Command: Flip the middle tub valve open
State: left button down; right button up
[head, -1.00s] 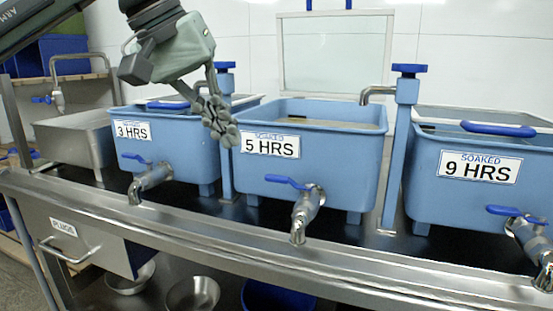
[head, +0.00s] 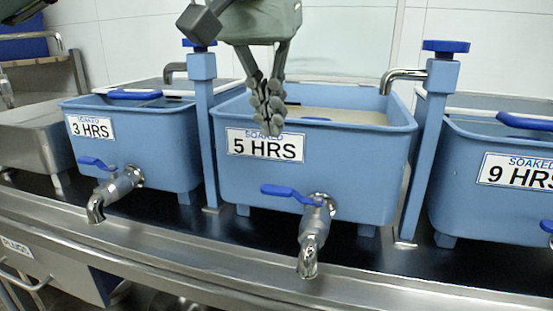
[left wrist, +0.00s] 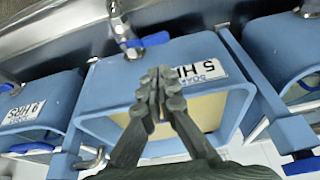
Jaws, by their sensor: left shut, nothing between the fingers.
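The middle tub (head: 365,165) is blue and labelled "SOAKED 5 HRS"; it also shows in the left wrist view (left wrist: 190,48). Its metal valve (head: 312,235) juts from the lower front wall. The valve's blue lever handle (head: 285,193) points left, across the spout; in the left wrist view the handle (left wrist: 148,40) lies above my fingertips. My left gripper (head: 270,118) points down, shut and empty, in front of the tub's rim and label, above the handle and apart from it in the head view. It also shows in the left wrist view (left wrist: 158,85). My right gripper is not in view.
The "3 HRS" tub (head: 150,150) stands left with its own valve (head: 115,188), and the "9 HRS" tub (head: 470,205) stands right. Blue posts with taps (head: 430,140) rise between tubs. A metal counter edge (head: 200,260) runs along the front.

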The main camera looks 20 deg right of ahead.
aim_at(277, 191)
pick_arm(q)
jog(key=x, duration=1)
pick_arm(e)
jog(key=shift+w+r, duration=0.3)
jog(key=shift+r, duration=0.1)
pick_arm(q)
jog(key=shift+w+r, duration=0.1)
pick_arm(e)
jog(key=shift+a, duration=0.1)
